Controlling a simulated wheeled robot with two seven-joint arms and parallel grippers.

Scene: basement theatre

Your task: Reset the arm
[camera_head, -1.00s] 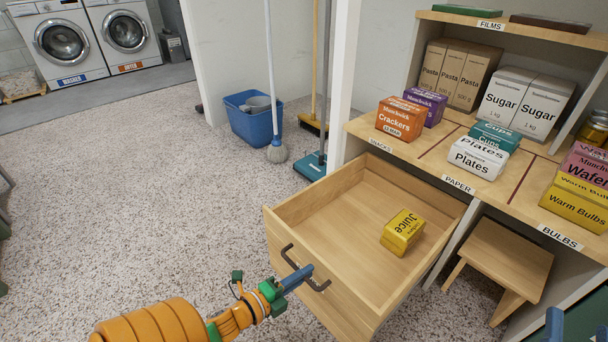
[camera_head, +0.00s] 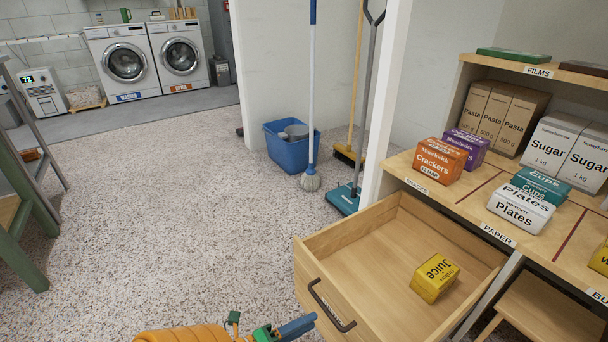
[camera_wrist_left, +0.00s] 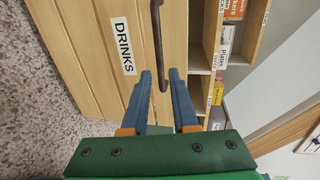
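My left gripper (camera_head: 300,326) is at the bottom of the head view, just left of the open drawer's dark handle (camera_head: 328,306). In the left wrist view its two blue fingers (camera_wrist_left: 161,78) are spread with a gap between them. The handle (camera_wrist_left: 158,40) shows beyond and between the fingertips, seemingly apart from them. The wooden drawer (camera_head: 370,235) is pulled out, with a yellow Juice box (camera_head: 435,278) inside. Its front, labelled DRINKS (camera_wrist_left: 123,46), fills the upper left of the wrist view. My right gripper is out of view.
The shelf right of the drawer holds a Crackers box (camera_head: 441,160), a Plates box (camera_head: 521,208) and other goods. A wooden stool (camera_head: 550,305) stands beneath. Open speckled floor (camera_head: 170,210) lies left.

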